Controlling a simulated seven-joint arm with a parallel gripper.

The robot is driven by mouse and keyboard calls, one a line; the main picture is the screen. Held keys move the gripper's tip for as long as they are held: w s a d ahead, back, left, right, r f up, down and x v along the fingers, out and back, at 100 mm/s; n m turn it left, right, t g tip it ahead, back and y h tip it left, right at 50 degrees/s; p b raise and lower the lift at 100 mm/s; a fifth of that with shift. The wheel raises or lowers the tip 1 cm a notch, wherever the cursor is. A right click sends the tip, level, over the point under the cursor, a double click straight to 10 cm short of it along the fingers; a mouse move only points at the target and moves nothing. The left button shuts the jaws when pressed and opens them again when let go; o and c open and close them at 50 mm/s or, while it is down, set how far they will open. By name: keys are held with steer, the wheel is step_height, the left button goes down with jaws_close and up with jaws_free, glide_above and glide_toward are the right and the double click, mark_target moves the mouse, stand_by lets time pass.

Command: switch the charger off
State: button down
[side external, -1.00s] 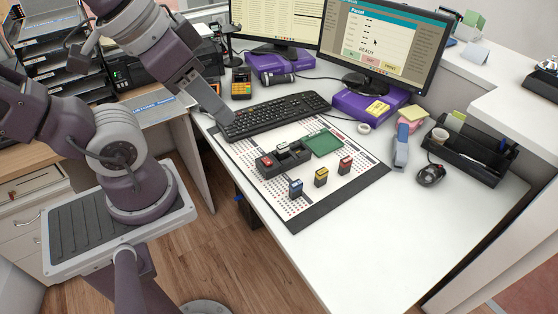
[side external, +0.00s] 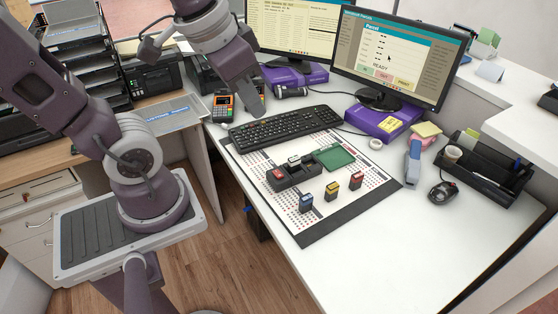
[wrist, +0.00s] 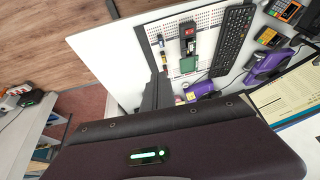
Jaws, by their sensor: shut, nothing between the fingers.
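The charger (side external: 298,176) is a black block with bays, lying on the white patterned mat (side external: 268,163). A red-topped piece (side external: 278,174) sits at its left end, and a pale piece (side external: 294,160) shows at its back edge. The charger also shows, small, in the wrist view (wrist: 188,45). My gripper (side external: 255,112) is shut and empty, above the far-left part of the desk near the keyboard, well apart from the charger. Its fingertips are small and not clear in the side view.
Blue (side external: 306,203), yellow (side external: 331,189) and red (side external: 356,180) blocks stand in front of the charger. A green tray (side external: 335,158) lies right of it. The keyboard (side external: 285,124) lies behind, a card terminal (side external: 223,107) at left.

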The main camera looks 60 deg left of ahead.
steer(key=w+a+f+g, duration=0.2)
steer(key=w+a+f, duration=0.4)
steer(key=w, duration=0.3)
steer(key=g, duration=0.2)
glide_toward(281, 176)
steer(key=shift+g+h, duration=0.4)
steer(key=f, duration=0.5)
steer(key=shift+w+a+f, duration=0.1)
steer(key=shift+w+a, duration=0.15)
steer(key=shift+a, duration=0.1)
steer(key=shift+f, duration=0.4)
steer(key=shift+f, duration=0.65)
steer(key=shift+w+r, duration=0.15)
steer(key=shift+r, duration=2.1)
steer(key=shift+r, duration=1.55)
